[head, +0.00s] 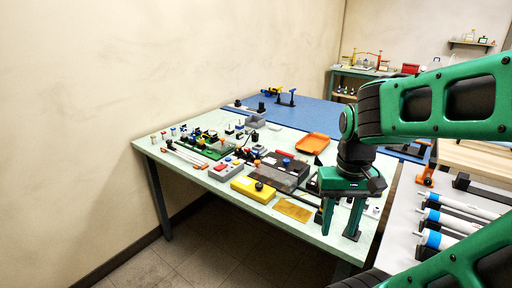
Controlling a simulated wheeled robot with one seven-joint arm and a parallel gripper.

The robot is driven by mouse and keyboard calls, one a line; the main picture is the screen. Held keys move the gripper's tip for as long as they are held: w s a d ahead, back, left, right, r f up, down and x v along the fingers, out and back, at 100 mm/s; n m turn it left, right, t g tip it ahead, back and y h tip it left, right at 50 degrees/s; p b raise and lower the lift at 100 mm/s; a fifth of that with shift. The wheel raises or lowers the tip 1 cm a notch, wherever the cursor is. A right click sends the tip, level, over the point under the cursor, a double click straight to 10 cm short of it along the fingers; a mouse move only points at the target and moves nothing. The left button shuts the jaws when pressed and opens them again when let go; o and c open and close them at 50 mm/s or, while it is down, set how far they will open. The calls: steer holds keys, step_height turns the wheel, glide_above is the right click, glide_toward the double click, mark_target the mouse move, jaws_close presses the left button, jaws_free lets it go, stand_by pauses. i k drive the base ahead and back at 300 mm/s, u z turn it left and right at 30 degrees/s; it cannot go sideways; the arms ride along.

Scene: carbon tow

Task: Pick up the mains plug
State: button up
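My gripper (338,235) points down over the near right part of the pale green table (285,222). Its two green fingers stand apart with a clear gap, and I see nothing held between them. I cannot pick out the mains plug for certain. Several small dark items lie on the table, too small to name, and my gripper and arm hide part of its right side.
A yellow box (253,190) with a black knob, an amber sheet (292,210) and an orange tray (312,143) lie left of my gripper. Several small parts crowd the table's left half. A grey bench with white-and-blue cylinders (440,241) stands at right.

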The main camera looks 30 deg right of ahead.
mark_target(255, 136)
steer(key=u, duration=1.35)
steer(key=i, duration=3.25)
steer(key=z, duration=1.05)
